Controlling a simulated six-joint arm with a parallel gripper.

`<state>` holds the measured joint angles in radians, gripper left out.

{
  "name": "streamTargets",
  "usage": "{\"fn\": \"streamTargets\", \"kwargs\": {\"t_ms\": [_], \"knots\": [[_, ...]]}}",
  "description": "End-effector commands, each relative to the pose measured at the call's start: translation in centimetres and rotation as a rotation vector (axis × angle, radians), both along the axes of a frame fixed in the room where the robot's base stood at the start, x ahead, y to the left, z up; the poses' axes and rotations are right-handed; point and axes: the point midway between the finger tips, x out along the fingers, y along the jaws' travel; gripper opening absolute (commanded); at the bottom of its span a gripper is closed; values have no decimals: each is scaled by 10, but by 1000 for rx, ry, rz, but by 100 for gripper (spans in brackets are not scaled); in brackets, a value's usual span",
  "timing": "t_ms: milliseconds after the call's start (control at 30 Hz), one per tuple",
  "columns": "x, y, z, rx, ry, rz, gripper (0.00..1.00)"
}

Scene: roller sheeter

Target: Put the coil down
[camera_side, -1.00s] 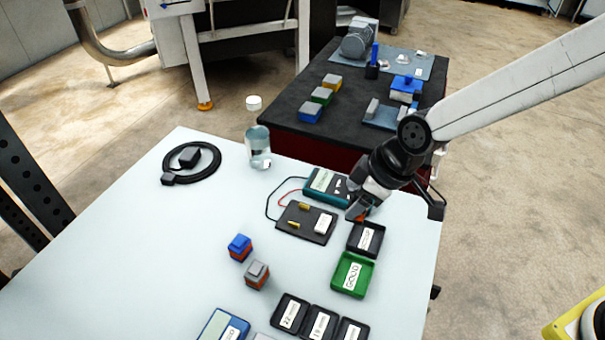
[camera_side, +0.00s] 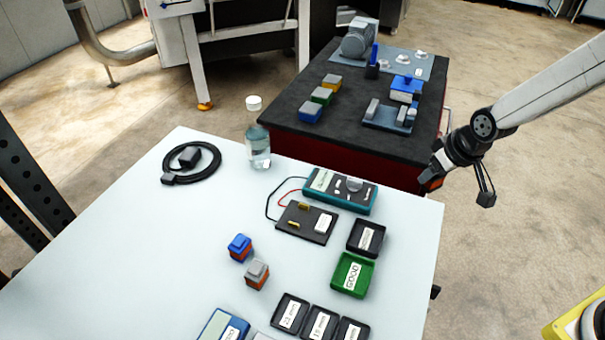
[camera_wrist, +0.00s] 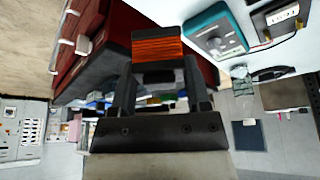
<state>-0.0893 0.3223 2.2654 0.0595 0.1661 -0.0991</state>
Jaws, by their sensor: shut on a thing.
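My gripper (camera_side: 437,171) is shut on a coil with orange-copper winding and dark ends. In the wrist view the coil (camera_wrist: 158,48) sits between the two fingers of my gripper (camera_wrist: 160,85). In the side view only a small orange part of the coil (camera_side: 430,178) shows. The gripper is in the air near the right edge of the white table (camera_side: 180,260), beside the dark bench. Two similar coils, one blue-topped (camera_side: 240,247) and one grey-topped (camera_side: 257,274), stand on the table. A green tray (camera_side: 337,281) labelled GOOD and a black tray (camera_side: 366,249) lie at the table's right.
A teal meter (camera_side: 340,205) and a probe plate (camera_side: 305,223) lie behind the trays. A bottle (camera_side: 258,145) and a coiled cable (camera_side: 190,160) stand further back. Several small black trays (camera_side: 319,323) are at the front. The dark bench (camera_side: 330,105) holds more parts.

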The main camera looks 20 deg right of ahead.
Motion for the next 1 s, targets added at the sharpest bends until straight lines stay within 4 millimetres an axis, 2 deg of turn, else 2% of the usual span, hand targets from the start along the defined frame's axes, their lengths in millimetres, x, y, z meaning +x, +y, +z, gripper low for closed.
{"fn": "streamTargets", "kwargs": {"t_ms": [100,300,667,1000], "knots": [[-3,-21,-3,3,-3,-73,0],[-5,-36,-5,7,-5,-127,0],[-5,-35,-5,7,-5,-119,0],[-5,-22,-5,9,-5,-32,0]]}}
